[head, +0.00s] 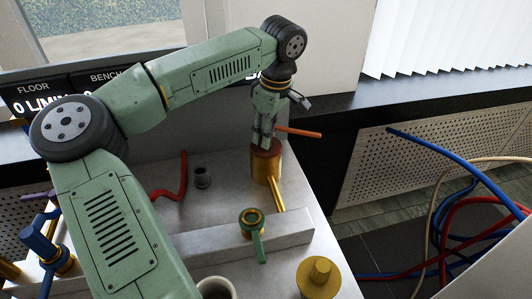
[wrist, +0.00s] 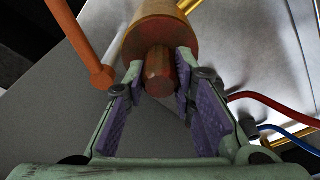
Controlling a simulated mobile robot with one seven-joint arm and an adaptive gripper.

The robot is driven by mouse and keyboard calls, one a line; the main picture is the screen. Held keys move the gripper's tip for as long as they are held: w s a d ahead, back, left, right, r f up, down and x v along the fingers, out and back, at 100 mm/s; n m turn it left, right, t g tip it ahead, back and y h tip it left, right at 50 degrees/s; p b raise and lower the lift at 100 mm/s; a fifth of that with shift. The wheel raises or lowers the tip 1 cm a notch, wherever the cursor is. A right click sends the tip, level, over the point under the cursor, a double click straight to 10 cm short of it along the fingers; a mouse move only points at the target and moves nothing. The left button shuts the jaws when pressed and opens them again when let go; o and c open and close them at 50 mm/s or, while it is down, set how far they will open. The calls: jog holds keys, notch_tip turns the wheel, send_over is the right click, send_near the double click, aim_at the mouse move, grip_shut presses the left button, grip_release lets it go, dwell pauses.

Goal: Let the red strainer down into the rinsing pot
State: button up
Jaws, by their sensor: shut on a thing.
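A brass-gold cylinder (head: 266,166) with a reddish-brown top stands upright near the right edge of the bench, below my gripper (head: 265,142). In the wrist view the same cylinder (wrist: 158,32) has a reddish-brown knob (wrist: 159,74) rising from its top. My gripper (wrist: 159,72) is shut on this knob, one finger on each side. The knob looks like the red strainer's grip, with the cylinder as the pot, but the strainer's body is hidden. I cannot tell how deep it sits.
An orange rod (head: 300,132) juts right beside my gripper; it also shows in the wrist view (wrist: 80,40).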

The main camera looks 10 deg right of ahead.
grip_shut()
dwell(0.4)
